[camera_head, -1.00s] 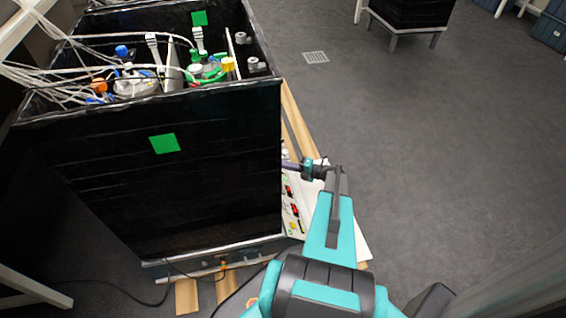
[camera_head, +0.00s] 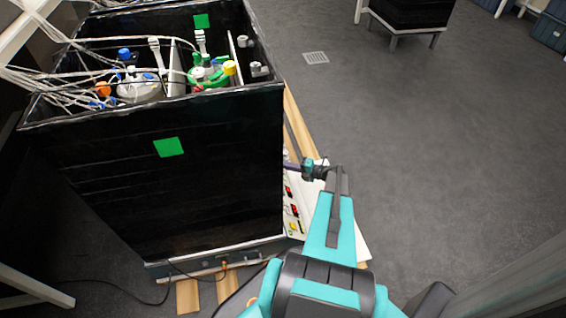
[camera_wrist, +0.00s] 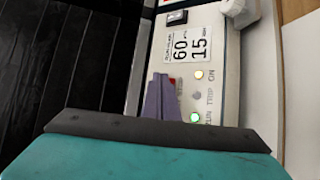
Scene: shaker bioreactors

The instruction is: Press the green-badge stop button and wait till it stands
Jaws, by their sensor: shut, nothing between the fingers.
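A black shaker box (camera_head: 215,150) with a green badge (camera_head: 168,147) on its front fills the left of the head view. A light control panel (camera_head: 293,212) with red, green and yellow controls shows low beside its right side. My gripper (camera_head: 289,166) is shut and empty over the panel's far part. In the wrist view its purple-grey fingers (camera_wrist: 162,98) are together over the panel face (camera_wrist: 222,62). A red control (camera_wrist: 176,84) shows just beside them, partly hidden. I cannot tell whether the fingertips touch it. The ON lamp (camera_wrist: 198,75) and RUN lamp (camera_wrist: 194,117) glow; the TRIP lamp (camera_wrist: 197,96) is grey.
The open box holds a green-capped vessel (camera_head: 209,76), another vessel and many tubes (camera_head: 70,75). A second green badge (camera_head: 201,21) is on its back wall. A display label (camera_wrist: 183,45) reads 60 and 15. Grey floor (camera_head: 430,140) to the right is clear.

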